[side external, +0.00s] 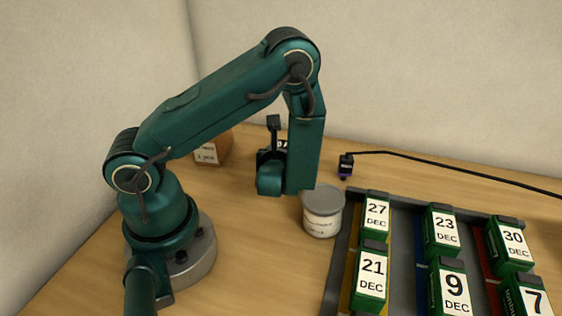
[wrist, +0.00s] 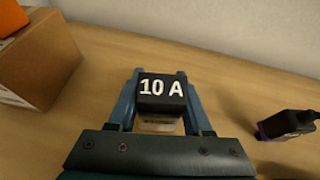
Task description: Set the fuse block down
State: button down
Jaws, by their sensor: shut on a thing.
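The fuse block (wrist: 161,88) is black with white "10 A" lettering, and a paler part shows below it. It sits between the two fingers of my gripper (wrist: 160,82) in the wrist view, and the gripper is shut on it. In the side view a small dark patch with white marks, seemingly the fuse block (side external: 283,144), shows behind my wrist. My fingers are mostly hidden there. I cannot tell whether the block touches the wooden table (side external: 257,235).
A cardboard box (side external: 212,149) stands at the back left, with something orange on top (wrist: 11,17). A black plug (side external: 346,166) with a cable lies to the right. A lidded tub (side external: 322,215) and a tray (side external: 341,259) of dated green packs stand in front.

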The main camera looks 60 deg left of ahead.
jog(key=shift+f, duration=0.6)
jog(key=shift+f, duration=0.15)
jog(key=shift+c, duration=1.6)
grip_release()
jog(key=v, duration=0.4)
jog(key=shift+d, duration=0.1)
jog(key=shift+s+d, duration=0.3)
jog(key=shift+d, duration=0.05)
jog(key=shift+c, duration=0.6)
